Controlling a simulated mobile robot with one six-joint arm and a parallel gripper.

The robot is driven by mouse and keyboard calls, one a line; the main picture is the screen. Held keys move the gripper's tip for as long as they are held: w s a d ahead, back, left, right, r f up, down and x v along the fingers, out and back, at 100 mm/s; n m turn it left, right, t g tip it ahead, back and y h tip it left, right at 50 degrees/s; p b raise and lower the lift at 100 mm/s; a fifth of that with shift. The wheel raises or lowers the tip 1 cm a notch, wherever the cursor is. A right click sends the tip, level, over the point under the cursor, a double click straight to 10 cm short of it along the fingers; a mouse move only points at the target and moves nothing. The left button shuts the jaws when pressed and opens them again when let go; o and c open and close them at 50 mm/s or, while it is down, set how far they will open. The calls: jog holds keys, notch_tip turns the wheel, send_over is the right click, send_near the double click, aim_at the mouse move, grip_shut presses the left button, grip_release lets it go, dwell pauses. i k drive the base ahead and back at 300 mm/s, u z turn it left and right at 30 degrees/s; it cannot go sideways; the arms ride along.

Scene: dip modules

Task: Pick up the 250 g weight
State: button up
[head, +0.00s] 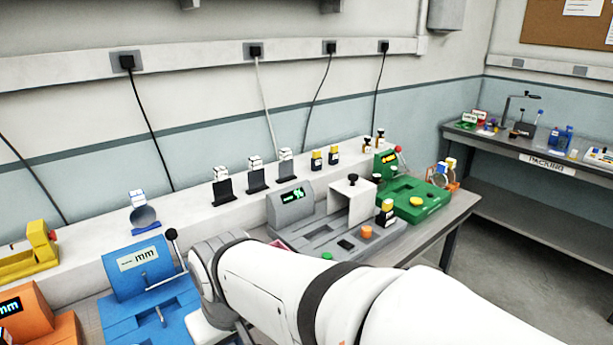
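Several small weight-like pieces are in the head view, but their labels are too small to read, so I cannot tell which is the 250 g weight. Two dark-and-yellow pieces (317,161) stand side by side on the raised back ledge. Two slim brass-and-black pieces (367,146) stand further right on it. A black-and-yellow piece with a white label (385,214) stands at the right end of the grey station (291,232). My white arm crosses the lower middle and ends over the blue station. The fingers of my gripper do not show.
The blue station (139,286) with a lever is at lower left, beside an orange station (38,312). A green station (413,195) stands on the right. Dark labelled holders (257,179) line the ledge (185,217). A packing table (545,160) is at far right.

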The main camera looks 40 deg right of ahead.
aim_at(377, 178)
jog(key=z, duration=3.5)
jog(key=i, duration=2.55)
jog(key=u, duration=1.2)
